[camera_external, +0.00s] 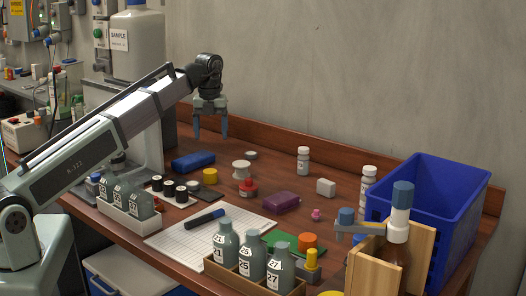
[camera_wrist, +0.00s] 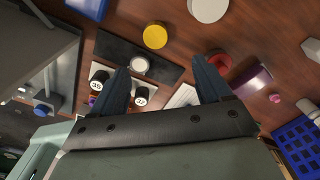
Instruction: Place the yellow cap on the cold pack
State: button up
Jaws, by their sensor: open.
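The yellow cap (camera_external: 210,176) is a small round disc on the brown table, left of the white spool. In the wrist view the yellow cap (camera_wrist: 155,36) lies beside a dark strip, ahead of my fingertips. A flat blue block, which I take to be the cold pack (camera_external: 193,162), lies on the table just behind and left of the cap. It also shows at the top left of the wrist view (camera_wrist: 88,8), partly cut off. Nothing is seen on its top. My gripper (camera_external: 211,133) is open and empty, pointing down, well above both. Its fingers show in the wrist view (camera_wrist: 162,68).
Small dark-topped vials (camera_external: 169,188) stand near the cap. A red object (camera_external: 248,187) and a purple block (camera_external: 282,200) lie to the right. A bottle rack (camera_external: 130,208) stands front left, a blue crate (camera_external: 425,205) at right. The back middle of the table is fairly clear.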

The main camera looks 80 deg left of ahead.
send_over(210, 171)
jog(key=f, duration=0.8)
jog(key=shift+w+d+f, duration=0.15)
jog(key=shift+w+f, duration=0.2)
jog(key=shift+s+f, duration=0.25)
jog(key=shift+f, duration=0.45)
jog(key=shift+s+f, duration=0.1)
jog(key=shift+f, duration=1.8)
jog(key=c, duration=1.2)
jog(key=shift+o, duration=0.2)
jog(key=shift+r, duration=5.05)
